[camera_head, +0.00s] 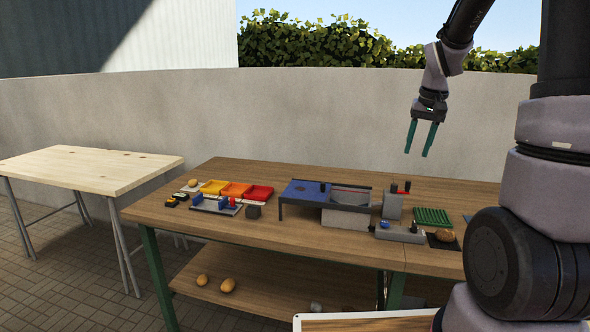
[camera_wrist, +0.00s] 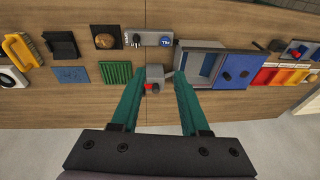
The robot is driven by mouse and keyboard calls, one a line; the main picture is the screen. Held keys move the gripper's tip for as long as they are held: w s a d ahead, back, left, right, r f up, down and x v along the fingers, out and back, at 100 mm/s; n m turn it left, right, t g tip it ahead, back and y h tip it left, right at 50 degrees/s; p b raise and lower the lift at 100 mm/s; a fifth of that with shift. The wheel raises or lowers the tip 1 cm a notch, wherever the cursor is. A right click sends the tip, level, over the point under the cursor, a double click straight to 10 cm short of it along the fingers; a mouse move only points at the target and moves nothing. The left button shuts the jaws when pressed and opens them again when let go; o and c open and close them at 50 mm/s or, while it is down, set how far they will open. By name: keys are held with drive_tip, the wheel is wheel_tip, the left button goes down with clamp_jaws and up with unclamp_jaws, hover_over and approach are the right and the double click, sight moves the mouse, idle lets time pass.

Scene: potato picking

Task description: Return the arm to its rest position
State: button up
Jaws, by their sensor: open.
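My gripper (camera_head: 422,138) hangs in the air above the right part of the workbench in the head view, with its two teal fingers pointing down. The fingers are apart and nothing is between them. In the wrist view my gripper (camera_wrist: 158,88) also shows open. A small grey box with a red button (camera_wrist: 154,80) appears between the fingertips there, but it stands on the bench well below. My arm reaches up and to the right, bent above the bench.
The wooden workbench (camera_head: 160,207) carries a blue-topped station (camera_head: 305,190), coloured trays (camera_head: 236,189), a green ribbed pad (camera_head: 432,216) and a potato on a dark pad (camera_head: 445,236). Potatoes (camera_head: 228,285) lie on the lower shelf. A pale table (camera_head: 85,168) stands left. Air around my gripper is clear.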

drive_tip(key=s+a+r+t, duration=0.1)
drive_tip(key=s+a+r, duration=0.2)
drive_tip(key=s, duration=0.4)
drive_tip(key=s+a+r+t+y, duration=0.1)
drive_tip(key=s+a+r+t, duration=0.1)
drive_tip(key=s+r, duration=0.3)
drive_tip(key=s+a+r+t, duration=0.1)
drive_tip(key=s+a+r, duration=0.3)
drive_tip(key=s, duration=0.5)
drive_tip(key=shift+r+m+t+y, duration=0.3)
